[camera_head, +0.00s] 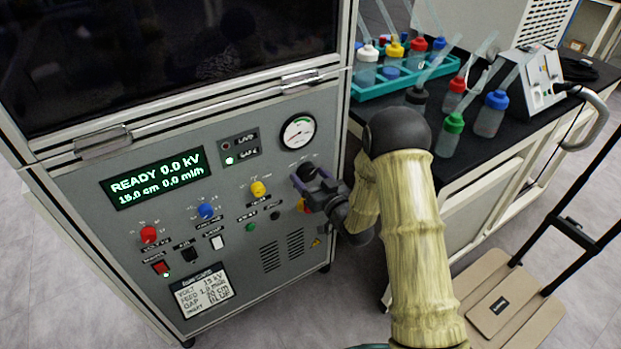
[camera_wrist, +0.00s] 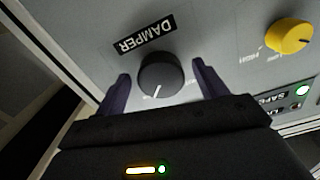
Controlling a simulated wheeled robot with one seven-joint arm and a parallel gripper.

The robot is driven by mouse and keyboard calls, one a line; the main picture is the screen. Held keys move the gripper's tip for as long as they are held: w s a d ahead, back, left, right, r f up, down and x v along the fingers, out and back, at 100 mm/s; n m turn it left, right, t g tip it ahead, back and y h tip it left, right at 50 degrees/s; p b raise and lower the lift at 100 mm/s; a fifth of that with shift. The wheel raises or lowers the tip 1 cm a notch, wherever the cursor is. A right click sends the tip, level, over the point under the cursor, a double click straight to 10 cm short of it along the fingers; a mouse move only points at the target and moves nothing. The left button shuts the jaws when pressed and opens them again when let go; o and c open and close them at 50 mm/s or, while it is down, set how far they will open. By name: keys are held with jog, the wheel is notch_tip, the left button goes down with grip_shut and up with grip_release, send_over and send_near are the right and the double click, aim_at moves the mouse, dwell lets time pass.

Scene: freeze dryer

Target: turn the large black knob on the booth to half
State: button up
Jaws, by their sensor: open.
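The large black knob (camera_wrist: 161,75) sits on the booth's grey panel beside a label reading DAMPER. Its white pointer line shows toward the bottom of the wrist view. My gripper (camera_wrist: 160,88) is open, with one purple finger on each side of the knob and visible gaps to it. In the head view the black knob (camera_head: 307,171) is at the right of the panel, below the pressure gauge. My gripper (camera_head: 314,185) is at it there, partly covering the panel. Whether a fingertip touches the panel cannot be told.
A yellow knob (camera_head: 258,189), a blue knob (camera_head: 206,211) and a red knob (camera_head: 149,234) are on the same panel. A dark bench (camera_head: 480,150) with wash bottles stands to the right. A folded hand cart (camera_head: 515,300) is on the floor.

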jog(key=shift+w+a, duration=0.1)
jog(key=c, duration=1)
jog(key=n+b, duration=0.3)
jog(key=n, duration=0.2)
jog(key=shift+f+b, duration=0.2)
jog(key=shift+b, duration=0.2)
jog(key=shift+r+n+b, duration=0.15)
jog(key=shift+n+b, duration=1.15)
jog(key=shift+n, duration=0.6)
jog(key=o, duration=1)
